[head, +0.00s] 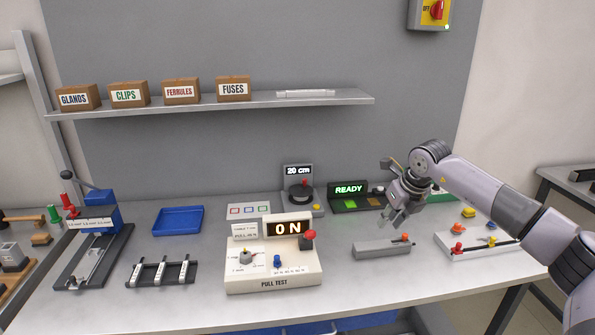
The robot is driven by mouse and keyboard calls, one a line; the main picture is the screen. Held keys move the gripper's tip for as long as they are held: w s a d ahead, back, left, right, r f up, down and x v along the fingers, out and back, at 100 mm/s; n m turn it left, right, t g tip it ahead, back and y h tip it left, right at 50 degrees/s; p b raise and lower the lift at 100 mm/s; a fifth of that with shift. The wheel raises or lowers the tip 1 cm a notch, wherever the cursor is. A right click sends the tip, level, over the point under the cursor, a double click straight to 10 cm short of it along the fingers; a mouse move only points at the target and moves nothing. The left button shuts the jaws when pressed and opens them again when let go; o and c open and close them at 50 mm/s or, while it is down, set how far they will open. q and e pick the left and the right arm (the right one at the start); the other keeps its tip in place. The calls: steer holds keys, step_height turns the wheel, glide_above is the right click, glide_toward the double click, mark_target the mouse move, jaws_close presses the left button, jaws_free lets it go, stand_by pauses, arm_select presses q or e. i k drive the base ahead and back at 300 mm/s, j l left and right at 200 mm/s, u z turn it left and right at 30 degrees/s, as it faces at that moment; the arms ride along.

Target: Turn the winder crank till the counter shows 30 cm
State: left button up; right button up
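The winder (317,199) stands at the back middle of the bench. Its counter (298,170) reads 20 cm. Below the counter is a dark round reel (299,195) with a small red crank knob (305,183) at its upper right. My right gripper (391,221) hangs to the right of the winder, above the bench and apart from the crank. Its fingers look spread, with nothing seen between them. My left gripper is not in view.
A READY display unit (349,191) stands between winder and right gripper. A grey block with an orange knob (382,249) lies below the gripper. The pull-test box (273,272) is in front of the winder. A shelf (210,106) with labelled boxes hangs above. A blue tray (178,220) sits left.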

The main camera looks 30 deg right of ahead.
mark_target(300, 193)
steer(key=i, duration=1.4)
